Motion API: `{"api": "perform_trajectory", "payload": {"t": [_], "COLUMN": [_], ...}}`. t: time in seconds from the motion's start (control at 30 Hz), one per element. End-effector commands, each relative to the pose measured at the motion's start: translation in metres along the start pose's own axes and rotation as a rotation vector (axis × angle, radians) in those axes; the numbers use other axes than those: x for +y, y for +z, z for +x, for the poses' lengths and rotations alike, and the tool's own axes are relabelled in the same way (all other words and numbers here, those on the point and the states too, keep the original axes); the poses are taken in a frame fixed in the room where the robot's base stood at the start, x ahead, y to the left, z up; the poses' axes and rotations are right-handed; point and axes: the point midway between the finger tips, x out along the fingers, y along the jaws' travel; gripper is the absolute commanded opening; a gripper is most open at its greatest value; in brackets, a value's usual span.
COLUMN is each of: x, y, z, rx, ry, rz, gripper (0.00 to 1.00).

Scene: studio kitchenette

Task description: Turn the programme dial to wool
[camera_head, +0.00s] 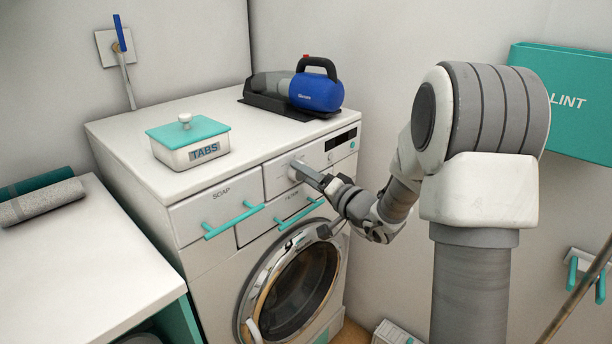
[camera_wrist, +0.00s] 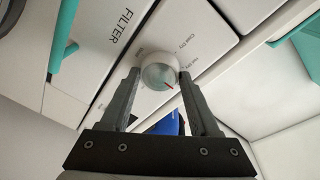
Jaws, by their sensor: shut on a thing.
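The programme dial (camera_wrist: 158,73) is a round pale knob with a red pointer mark on the washing machine's front panel. Small labels stand around it in the wrist view; one reads like "Cool Dry", and the others are too small or partly hidden to read surely. My gripper (camera_wrist: 160,80) is shut on the dial, one finger on each side.
A soap drawer (camera_head: 222,204) with a teal handle lies left of the dial, and a filter flap (camera_head: 285,224) lies below. A tabs box (camera_head: 190,155) and a blue handheld vacuum (camera_head: 316,92) stand on top. A lint box (camera_head: 570,100) hangs on the right wall.

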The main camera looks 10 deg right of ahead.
Motion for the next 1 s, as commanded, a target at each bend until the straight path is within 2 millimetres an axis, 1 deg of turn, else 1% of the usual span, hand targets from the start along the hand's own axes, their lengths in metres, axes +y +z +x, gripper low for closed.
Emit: {"api": "perform_trajectory", "payload": {"t": [0.17, 0.37, 1.0], "x": [0.0009, 0.0013, 0.0005], "y": [0.0003, 0.0, -0.003], "z": [-0.0003, -0.0004, -0.0004], "rx": [-0.004, -0.012, -0.059], "ry": [0.007, 0.022, 0.093], "rz": [0.051, 0.179, 0.773], "gripper": [0.07, 0.07, 0.07]}}
